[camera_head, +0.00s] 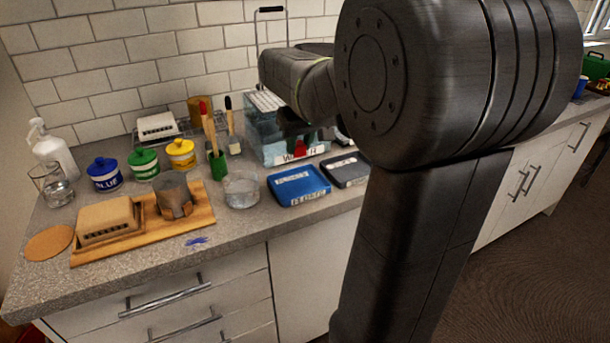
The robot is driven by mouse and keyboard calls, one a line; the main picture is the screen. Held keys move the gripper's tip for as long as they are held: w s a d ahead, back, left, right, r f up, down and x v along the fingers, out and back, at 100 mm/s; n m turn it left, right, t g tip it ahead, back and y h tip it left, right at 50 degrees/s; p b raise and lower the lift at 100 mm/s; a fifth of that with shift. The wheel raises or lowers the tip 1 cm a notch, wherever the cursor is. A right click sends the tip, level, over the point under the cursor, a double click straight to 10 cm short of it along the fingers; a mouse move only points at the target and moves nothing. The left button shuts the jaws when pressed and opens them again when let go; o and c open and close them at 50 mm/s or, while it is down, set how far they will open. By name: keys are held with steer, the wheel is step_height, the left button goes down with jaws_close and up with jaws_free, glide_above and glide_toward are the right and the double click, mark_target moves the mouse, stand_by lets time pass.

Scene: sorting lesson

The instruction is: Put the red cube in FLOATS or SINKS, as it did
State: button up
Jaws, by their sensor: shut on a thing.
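My gripper (296,130) is shut on the red cube (300,147), low at the clear water tank (252,150). The cube shows just above the tank's white label, which seems to read WATER. I cannot tell whether the cube is inside the tank or in front of its wall. A blue tray (298,198) with a white label lies on the counter in front of the tank. A dark grey tray (346,181) with a label lies to its right. The tray labels are too blurred to read surely. My arm hides the counter farther right.
A glass bowl of water (241,190) stands left of the blue tray. A green cup (218,166) with brushes is behind it. Blue, green and yellow pots, a wooden board (200,222) and a metal cup (173,195) fill the left.

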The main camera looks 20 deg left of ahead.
mark_target(297, 185)
step_height(297, 185, down, 9)
steer(key=shift+s+b, duration=0.15)
steer(key=shift+b, duration=0.25)
steer(key=shift+f, duration=0.15)
steer(key=o, duration=1)
steer(key=shift+r, duration=0.3)
steer(key=p+v, duration=0.1)
steer(key=v, duration=1)
steer(key=shift+s+d+r, duration=0.15)
steer(key=shift+s+r, duration=0.05)
steer(key=shift+r, duration=0.15)
